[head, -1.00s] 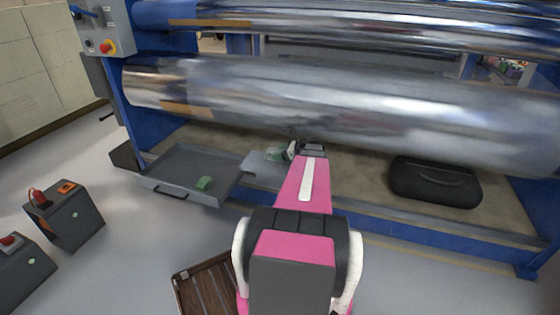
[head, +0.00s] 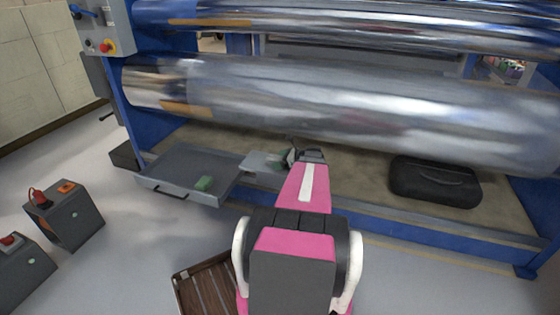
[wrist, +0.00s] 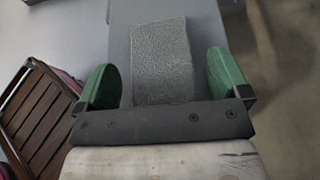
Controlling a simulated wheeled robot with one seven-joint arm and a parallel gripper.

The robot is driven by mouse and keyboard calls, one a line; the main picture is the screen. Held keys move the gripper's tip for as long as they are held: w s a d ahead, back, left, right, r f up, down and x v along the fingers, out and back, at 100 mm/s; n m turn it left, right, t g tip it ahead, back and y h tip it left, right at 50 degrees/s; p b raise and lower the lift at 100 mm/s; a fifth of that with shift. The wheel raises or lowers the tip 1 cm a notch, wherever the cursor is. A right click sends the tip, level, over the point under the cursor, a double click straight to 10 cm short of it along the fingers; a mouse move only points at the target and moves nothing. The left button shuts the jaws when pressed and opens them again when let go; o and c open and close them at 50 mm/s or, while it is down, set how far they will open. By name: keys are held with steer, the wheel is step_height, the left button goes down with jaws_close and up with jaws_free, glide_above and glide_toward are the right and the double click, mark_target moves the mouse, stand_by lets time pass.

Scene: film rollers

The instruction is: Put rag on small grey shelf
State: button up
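The rag (wrist: 163,62) is a grey, textured cloth lying flat on a smooth grey surface, which looks like the small grey shelf (wrist: 119,42). My gripper (head: 296,158) is over the machine's base at the shelf's right end. In the wrist view, its green finger pads (wrist: 163,85) stand wide apart on either side of the rag, with clear gaps. The rag's near edge is hidden behind the dark gripper body.
A black case (head: 434,182) lies at right. A large shiny roller (head: 340,100) hangs close above my gripper. A brown slatted crate (head: 207,290) stands on the floor.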

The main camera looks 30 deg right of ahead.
steer(key=shift+r, duration=0.1)
steer(key=shift+s+d+r, duration=0.1)
steer(key=shift+s+r, duration=0.05)
steer(key=shift+s, duration=0.05)
steer(key=v, duration=1.1)
steer(key=shift+s+d, duration=0.2)
steer(key=w+a+f+n+g+h, duration=0.15)
steer(key=a+n+g, duration=0.35)
steer(key=a, duration=0.7)
steer(key=w+a+f+n+g, duration=0.1)
steer(key=a+f+n+g, duration=0.1)
steer(key=a+n, duration=0.7)
steer(key=s+a+n+g+h, duration=0.1)
steer(key=s+a+n+h, duration=0.2)
steer(key=a+n, duration=0.4)
steer(key=s+a+n+g+h, duration=0.2)
steer(key=a+n, duration=0.4)
steer(key=a, duration=0.9)
steer(key=shift+s+r+n+h, duration=0.45)
steer(key=shift+s+h, duration=0.3)
steer(key=shift+h, duration=0.3)
